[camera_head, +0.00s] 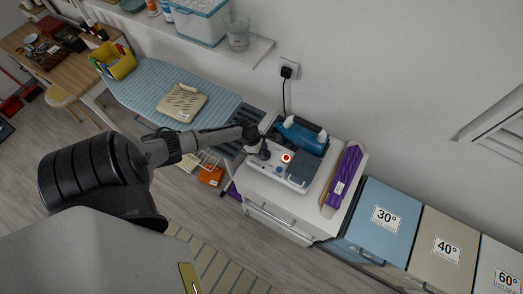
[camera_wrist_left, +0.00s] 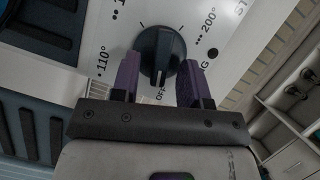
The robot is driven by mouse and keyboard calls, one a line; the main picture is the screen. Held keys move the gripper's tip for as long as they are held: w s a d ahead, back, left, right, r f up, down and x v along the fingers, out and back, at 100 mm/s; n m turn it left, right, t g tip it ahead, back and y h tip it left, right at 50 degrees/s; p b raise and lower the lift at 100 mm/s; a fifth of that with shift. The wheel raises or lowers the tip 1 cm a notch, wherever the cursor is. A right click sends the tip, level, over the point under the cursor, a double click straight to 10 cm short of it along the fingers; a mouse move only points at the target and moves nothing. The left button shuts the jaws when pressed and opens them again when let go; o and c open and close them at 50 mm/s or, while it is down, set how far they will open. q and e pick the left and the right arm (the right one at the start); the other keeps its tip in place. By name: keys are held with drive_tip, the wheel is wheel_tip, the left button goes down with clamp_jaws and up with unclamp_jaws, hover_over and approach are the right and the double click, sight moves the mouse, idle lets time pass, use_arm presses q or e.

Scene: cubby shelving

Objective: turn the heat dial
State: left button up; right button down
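The heat dial (camera_wrist_left: 161,50) is a dark round knob with a raised grip on a white panel. Its white mark points toward OFF; 110° and 200° are printed on either side. In the wrist view my left gripper (camera_wrist_left: 160,66) is open, with one purple finger on each side of the dial and gaps visible between. In the head view my left gripper (camera_head: 262,151) is over the left end of the white ironing station (camera_head: 264,170) and hides the dial there. My right gripper is not in view.
A red-lit ring (camera_head: 286,158) is on the station, with a blue iron (camera_head: 302,134) behind it. A purple rolled item (camera_head: 346,172) lies to the right. The ironing board (camera_head: 160,83) stands to the left, and labelled bins (camera_head: 383,215) stand at lower right.

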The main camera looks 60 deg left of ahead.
use_arm(q)
clamp_jaws()
